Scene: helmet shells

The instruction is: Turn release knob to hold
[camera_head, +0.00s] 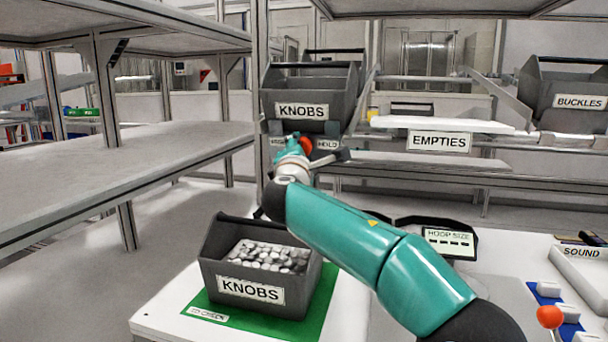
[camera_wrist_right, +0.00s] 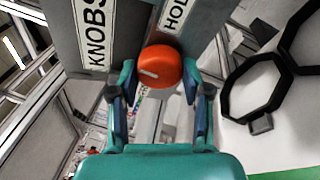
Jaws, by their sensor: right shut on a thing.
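The release knob (camera_head: 306,145) is a round orange-red knob below the front of the grey KNOBS bin on the rack. It also shows in the wrist view (camera_wrist_right: 161,66), with a white line on its face pointing to the picture's left. The HOLD label (camera_head: 327,145) is just right of the knob in the head view; in the wrist view the label (camera_wrist_right: 176,14) is cut off above it. Another label left of the knob is mostly hidden by my arm. My right gripper (camera_wrist_right: 160,82) is shut on the knob, one finger on each side. My left gripper is out of view.
The racked KNOBS bin (camera_head: 312,92) hangs directly above the knob. The EMPTIES shelf (camera_head: 440,125) is to its right. A second KNOBS bin (camera_head: 262,290), full of pale knobs, stands on a green mat below. A bare shelf (camera_head: 110,175) is at left.

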